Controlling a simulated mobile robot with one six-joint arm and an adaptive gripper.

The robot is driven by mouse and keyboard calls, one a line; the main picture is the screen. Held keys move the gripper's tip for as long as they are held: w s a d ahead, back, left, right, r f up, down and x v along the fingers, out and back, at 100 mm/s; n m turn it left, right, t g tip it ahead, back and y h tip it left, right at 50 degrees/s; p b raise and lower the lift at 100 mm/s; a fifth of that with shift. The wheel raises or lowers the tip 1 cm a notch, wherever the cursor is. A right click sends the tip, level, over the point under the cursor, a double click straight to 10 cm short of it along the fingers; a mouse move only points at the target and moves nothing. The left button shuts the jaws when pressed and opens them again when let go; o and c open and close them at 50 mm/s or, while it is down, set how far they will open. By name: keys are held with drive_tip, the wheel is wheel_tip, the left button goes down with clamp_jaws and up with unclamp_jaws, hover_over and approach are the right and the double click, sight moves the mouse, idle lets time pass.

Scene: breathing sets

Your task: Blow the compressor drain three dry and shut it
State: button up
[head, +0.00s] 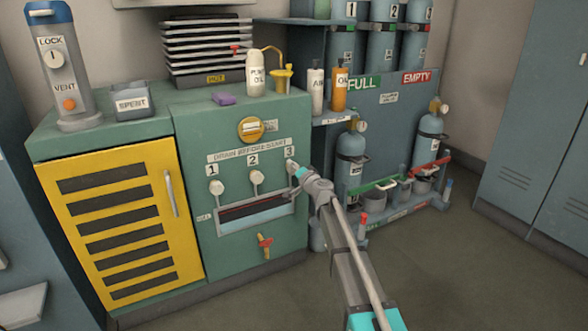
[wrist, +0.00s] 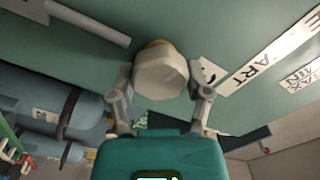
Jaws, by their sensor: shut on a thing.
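The compressor's green front panel (head: 280,225) carries white drain knobs one (head: 216,187), two (head: 257,177) and three (head: 291,165) under the numbers 1, 2 and 3. My gripper (head: 298,171) is at drain three, and its links hide part of that knob. In the wrist view the pale faceted knob of drain three (wrist: 162,72) sits between the two fingers of my gripper (wrist: 164,86), which is shut on it. A trough with dark and reddish contents (head: 255,212) lies below the drains. Whether drain three is open or shut does not show.
A red and yellow valve handle (head: 265,246) is low on the panel, and a yellow dial (head: 251,129) is above the drains. A yellow louvred door (head: 125,215) is to the left. A cylinder rack (head: 385,120) stands close to my arm's right. The floor at lower right is clear.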

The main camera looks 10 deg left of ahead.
drive_tip(key=m, duration=0.4)
drive_tip(key=shift+w+f+m, duration=0.1)
drive_tip(key=shift+m, duration=0.2)
drive_tip(key=m, duration=0.3)
drive_tip(key=shift+f+m, duration=0.1)
drive_tip(key=shift+m, duration=0.3)
drive_tip(key=m, duration=0.4)
drive_tip(key=shift+a+f+b, duration=0.1)
drive_tip(key=shift+b, duration=0.2)
drive_tip(key=shift+m, duration=1.9)
drive_tip(key=o, duration=1.2)
drive_tip(key=shift+f, duration=0.1)
drive_tip(key=shift+v, duration=6.15)
